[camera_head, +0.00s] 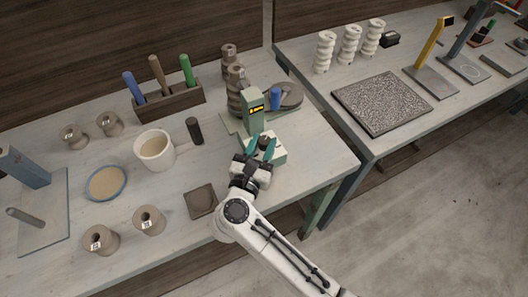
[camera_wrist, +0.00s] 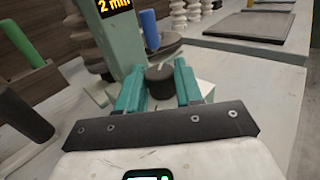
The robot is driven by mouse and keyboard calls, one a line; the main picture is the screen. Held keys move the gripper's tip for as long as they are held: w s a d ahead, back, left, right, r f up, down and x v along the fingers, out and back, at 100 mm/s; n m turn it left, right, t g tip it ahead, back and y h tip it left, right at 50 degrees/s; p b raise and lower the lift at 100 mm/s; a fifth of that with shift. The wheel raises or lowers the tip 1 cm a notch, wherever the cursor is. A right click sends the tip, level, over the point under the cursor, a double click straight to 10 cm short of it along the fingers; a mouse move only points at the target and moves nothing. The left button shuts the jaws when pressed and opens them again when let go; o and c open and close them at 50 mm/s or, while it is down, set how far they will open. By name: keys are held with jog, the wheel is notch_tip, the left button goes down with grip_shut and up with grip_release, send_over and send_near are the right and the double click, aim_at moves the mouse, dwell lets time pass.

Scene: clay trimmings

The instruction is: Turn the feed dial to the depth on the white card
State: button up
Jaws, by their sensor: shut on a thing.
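A pale green machine (camera_head: 250,114) stands near the table's right end. It also shows in the wrist view (camera_wrist: 112,45). Its orange-lit display (camera_wrist: 116,6) shows a 2 and part of "mm"; the top is cut off. At its foot is a pale block (camera_head: 277,155) with a dark round dial (camera_wrist: 159,80) bearing a light pointer line. My gripper (camera_head: 261,147) has its teal fingers on either side of the dial and is shut on it. In the head view the fingers hide most of the dial. I cannot make out a white card in either view.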

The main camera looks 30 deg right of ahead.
jog(key=shift+w+a+r+m+g+h+b, duration=0.1)
jog(key=shift+w+m+g+h+b, duration=0.15)
jog(key=shift+m+g+h+b, duration=0.8)
jog(key=shift+g, duration=0.25)
jog(key=o, duration=1)
jog(key=shift+o, duration=0.2)
jog(key=shift+s, duration=0.1)
jog(key=b+v, duration=0.2)
jog(key=v, duration=0.8)
jog(key=shift+s+a+b, duration=0.2)
jog(key=shift+a+b, duration=0.15)
jog(key=shift+b, duration=0.05)
